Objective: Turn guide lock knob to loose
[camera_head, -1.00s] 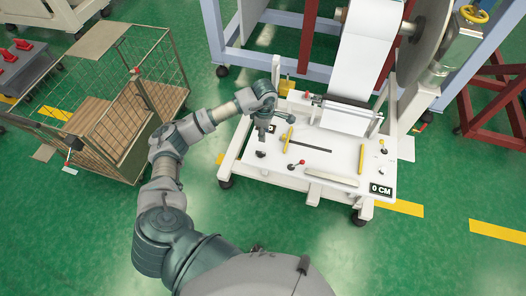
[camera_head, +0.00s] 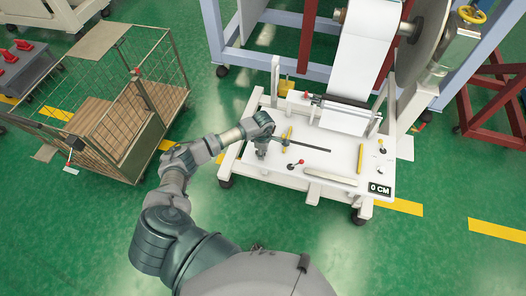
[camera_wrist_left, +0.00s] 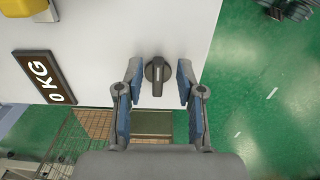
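The dark grey knob (camera_wrist_left: 157,74) is a round base with a raised bar handle, on the white table panel. In the left wrist view it lies between the fingertips of my left gripper (camera_wrist_left: 158,80), with a gap on each side. The gripper is open. In the head view my left gripper (camera_head: 262,153) points down at the left part of the white table (camera_head: 330,178) and hides the knob there. My right gripper is not in view.
A red-tipped lever (camera_head: 295,164), yellow guide bars (camera_head: 361,158) and a "0 CM" display (camera_head: 380,189) are on the table. A "0 KG" sign (camera_wrist_left: 45,77) is left of the knob. A wire cage cart (camera_head: 125,115) stands at left, with green floor between.

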